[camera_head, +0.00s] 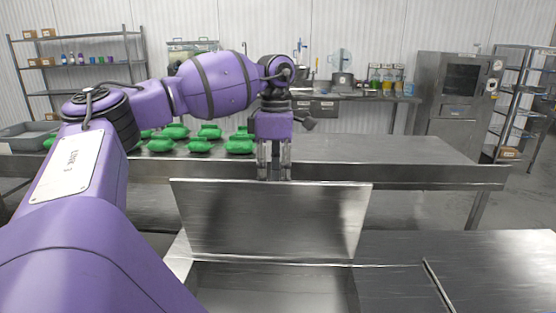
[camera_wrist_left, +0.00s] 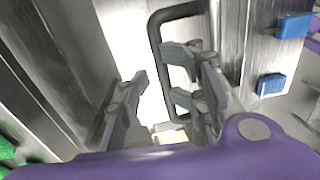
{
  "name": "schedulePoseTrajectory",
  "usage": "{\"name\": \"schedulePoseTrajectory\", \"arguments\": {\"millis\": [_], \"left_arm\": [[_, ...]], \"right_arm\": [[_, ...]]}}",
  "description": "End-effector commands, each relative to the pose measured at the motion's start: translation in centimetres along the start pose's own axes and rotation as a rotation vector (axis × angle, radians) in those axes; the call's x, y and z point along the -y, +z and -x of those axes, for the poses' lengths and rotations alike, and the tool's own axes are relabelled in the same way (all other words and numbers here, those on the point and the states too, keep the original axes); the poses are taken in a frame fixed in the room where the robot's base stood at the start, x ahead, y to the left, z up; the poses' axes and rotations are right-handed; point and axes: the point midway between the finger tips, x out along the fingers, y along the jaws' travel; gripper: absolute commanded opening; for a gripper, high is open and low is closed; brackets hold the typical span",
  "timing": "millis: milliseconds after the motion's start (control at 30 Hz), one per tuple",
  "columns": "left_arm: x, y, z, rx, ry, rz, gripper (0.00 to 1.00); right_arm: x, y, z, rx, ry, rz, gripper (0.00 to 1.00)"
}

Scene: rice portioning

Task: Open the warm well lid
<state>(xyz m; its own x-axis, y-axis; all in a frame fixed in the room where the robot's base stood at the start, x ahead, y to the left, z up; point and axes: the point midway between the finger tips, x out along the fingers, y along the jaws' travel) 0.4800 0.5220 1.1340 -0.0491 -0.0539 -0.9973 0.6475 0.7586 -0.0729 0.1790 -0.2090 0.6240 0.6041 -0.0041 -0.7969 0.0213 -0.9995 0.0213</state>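The warm well lid (camera_head: 270,218) is a flat steel panel that stands raised, about upright, at the back edge of the well. The steel well (camera_head: 270,288) shows open below it. My left gripper (camera_head: 275,172) points down just behind the lid's top edge, and its tips are partly hidden there. In the left wrist view its fingers (camera_wrist_left: 153,75) are spread apart. A dark bar handle (camera_wrist_left: 157,42) runs between them, nearer the right-hand fingers; I cannot tell whether they touch it. The handle is hidden in the head view. My right gripper is not in view.
A long steel table (camera_head: 390,150) stands behind the lid, with several green packets (camera_head: 200,145) and a grey bin (camera_head: 28,134) at its left. The steel counter (camera_head: 490,260) right of the well is clear. Shelving and an oven (camera_head: 457,90) stand farther back.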

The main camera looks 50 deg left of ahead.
Motion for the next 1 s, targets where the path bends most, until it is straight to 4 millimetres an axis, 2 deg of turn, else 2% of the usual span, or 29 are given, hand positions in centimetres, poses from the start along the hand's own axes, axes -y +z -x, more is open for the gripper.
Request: {"name": "schedulePoseTrajectory", "arguments": {"millis": [133, 567, 1000], "left_arm": [[-0.5, 0.0, 0.0, 0.001, 0.0, 0.002, 0.27], [-3.1, 0.1, 1.7, 0.006, -0.001, 0.0, 0.27], [-4.7, -0.1, 3.0, 0.009, 0.001, 0.002, 0.27]], "right_arm": [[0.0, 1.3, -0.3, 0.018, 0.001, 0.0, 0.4], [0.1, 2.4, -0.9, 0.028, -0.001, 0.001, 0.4], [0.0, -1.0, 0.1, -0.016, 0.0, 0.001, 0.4]]}}
